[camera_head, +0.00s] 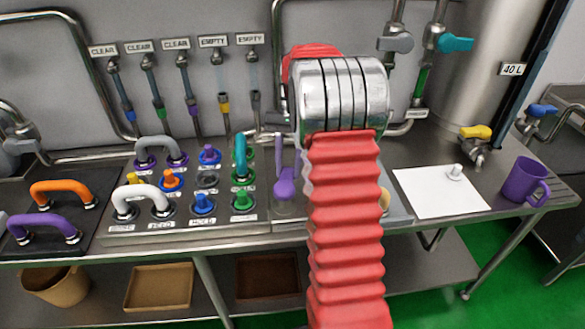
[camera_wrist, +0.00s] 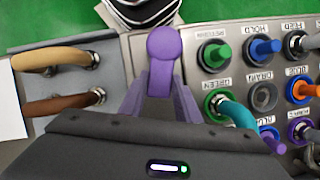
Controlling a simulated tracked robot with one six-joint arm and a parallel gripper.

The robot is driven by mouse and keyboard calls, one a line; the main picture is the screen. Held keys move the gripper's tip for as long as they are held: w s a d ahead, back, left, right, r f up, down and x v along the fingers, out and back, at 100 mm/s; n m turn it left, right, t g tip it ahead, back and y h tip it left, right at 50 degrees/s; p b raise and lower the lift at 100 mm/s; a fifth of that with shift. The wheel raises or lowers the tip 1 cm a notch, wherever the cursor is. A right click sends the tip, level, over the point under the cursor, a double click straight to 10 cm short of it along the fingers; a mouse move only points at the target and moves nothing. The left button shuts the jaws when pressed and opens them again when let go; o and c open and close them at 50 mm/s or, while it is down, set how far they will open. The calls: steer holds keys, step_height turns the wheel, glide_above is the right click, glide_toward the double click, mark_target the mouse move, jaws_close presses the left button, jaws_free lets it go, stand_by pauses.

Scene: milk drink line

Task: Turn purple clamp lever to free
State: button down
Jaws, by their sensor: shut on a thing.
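The purple clamp lever (camera_wrist: 162,48) shows in the wrist view as a bar with a rounded end. My gripper (camera_wrist: 160,88) is shut on it, one finger on either side, and the rounded end sticks out past the fingers. The lever's base is hidden. In the head view the lever (camera_head: 285,188) shows just left of my red arm, right of the port panel, with its rounded end toward the table's front edge. My arm hides most of the gripper there.
A port panel (camera_head: 262,227) with coloured plugs and hose loops lies left of the lever. Tan (camera_wrist: 52,58) and brown (camera_wrist: 62,103) hoses lie on its other side. A white sheet (camera_head: 430,205) and a purple mug (camera_head: 522,180) are at the right. Hoses hang along the back wall.

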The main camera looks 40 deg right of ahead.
steer(key=shift+w+a+r+n+g+h, duration=0.15)
steer(key=shift+w+a+n+h, duration=0.25)
steer(key=shift+n, duration=0.5)
steer(key=shift+w+a+n+g+h, duration=0.2)
steer(key=shift+w+a+n, duration=0.2)
steer(key=shift+n, duration=0.5)
steer(key=c, duration=1.3)
jaws_free()
steer(key=shift+c, duration=0.2)
steer(key=shift+d+r, duration=0.1)
steer(key=shift+r, duration=0.1)
steer(key=v, duration=1.3)
steer(key=shift+w, duration=0.15)
